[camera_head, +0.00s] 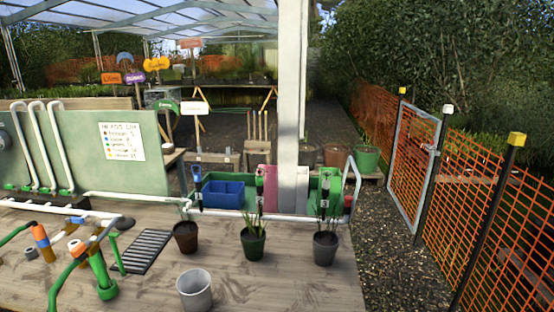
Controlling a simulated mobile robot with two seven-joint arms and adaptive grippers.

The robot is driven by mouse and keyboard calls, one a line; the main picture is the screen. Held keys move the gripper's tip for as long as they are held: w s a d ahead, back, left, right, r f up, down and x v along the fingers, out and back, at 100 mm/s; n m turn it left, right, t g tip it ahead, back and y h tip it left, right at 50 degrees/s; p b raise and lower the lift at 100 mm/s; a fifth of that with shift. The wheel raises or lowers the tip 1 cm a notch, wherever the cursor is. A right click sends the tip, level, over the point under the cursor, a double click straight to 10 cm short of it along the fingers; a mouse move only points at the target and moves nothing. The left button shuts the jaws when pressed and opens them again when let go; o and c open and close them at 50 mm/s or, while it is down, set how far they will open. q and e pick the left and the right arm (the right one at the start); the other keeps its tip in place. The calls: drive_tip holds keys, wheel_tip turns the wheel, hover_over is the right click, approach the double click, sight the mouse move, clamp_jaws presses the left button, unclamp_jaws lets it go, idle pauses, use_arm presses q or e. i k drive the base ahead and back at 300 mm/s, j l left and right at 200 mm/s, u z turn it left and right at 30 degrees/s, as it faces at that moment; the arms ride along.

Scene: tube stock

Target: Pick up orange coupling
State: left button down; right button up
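An orange coupling (41,238), short and tube-shaped, is at the left of the wooden table, tilted, with its lower end near a small dark ring (31,254). A second orange piece with a white rim (78,248) is at the top of a group of green tubes (100,270) in the left foreground. I cannot tell whether this second piece is a separate coupling or joined to the tubes. Neither of my grippers shows in this view.
A grey pot (194,290) stands in front, and several planted pots, including a green one (253,243), stand farther right. White piping (130,197) crosses behind. The table's right front is clear.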

sight(37, 230)
drive_tip(key=u, duration=1.55)
